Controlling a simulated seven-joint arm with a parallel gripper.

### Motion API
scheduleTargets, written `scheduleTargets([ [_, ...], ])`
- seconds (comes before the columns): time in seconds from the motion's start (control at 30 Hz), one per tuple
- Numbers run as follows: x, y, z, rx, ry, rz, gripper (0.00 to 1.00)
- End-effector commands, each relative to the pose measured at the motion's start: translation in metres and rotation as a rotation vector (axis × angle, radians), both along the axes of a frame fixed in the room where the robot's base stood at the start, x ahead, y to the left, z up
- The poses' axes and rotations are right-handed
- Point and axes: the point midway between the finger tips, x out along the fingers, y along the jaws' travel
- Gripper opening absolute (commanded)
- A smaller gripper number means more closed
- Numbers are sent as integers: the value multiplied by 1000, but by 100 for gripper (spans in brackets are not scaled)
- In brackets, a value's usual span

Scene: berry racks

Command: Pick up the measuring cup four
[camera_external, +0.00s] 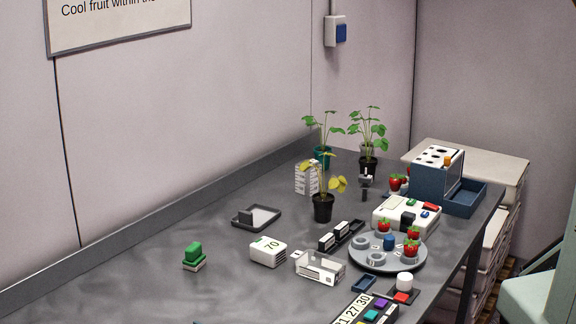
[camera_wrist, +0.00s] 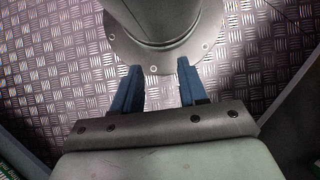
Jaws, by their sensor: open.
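I cannot make out a measuring cup marked four in either view. A clear box-like container with a white label (camera_external: 320,266) stands at the front middle of the table in the external view, but I cannot read a four on it. My gripper (camera_wrist: 159,67) shows in the wrist view with two blue fingers apart and nothing between them. It points at a round grey bolted base on the patterned metal floor, away from the table top. My gripper's fingers do not show in the external view.
The grey table (camera_external: 130,285) holds a white box marked 70 (camera_external: 268,252), a green block (camera_external: 194,253), a dark tray (camera_external: 262,216), potted plants (camera_external: 323,207), a round grey rack with strawberries (camera_external: 375,263) and a blue-and-white machine (camera_external: 437,172). The table's left part is mostly clear.

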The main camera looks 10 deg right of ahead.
Motion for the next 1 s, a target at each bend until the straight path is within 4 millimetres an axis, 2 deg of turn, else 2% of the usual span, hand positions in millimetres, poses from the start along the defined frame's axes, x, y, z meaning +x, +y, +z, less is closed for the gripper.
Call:
scheduleTargets([
  [0.33, 0, 0, 0, 0, 0, 0, 43],
  [0.83, 0, 0, 0, 0, 0, 0, 89],
  [1.0, 0, 0, 0, 0, 0, 0, 89],
])
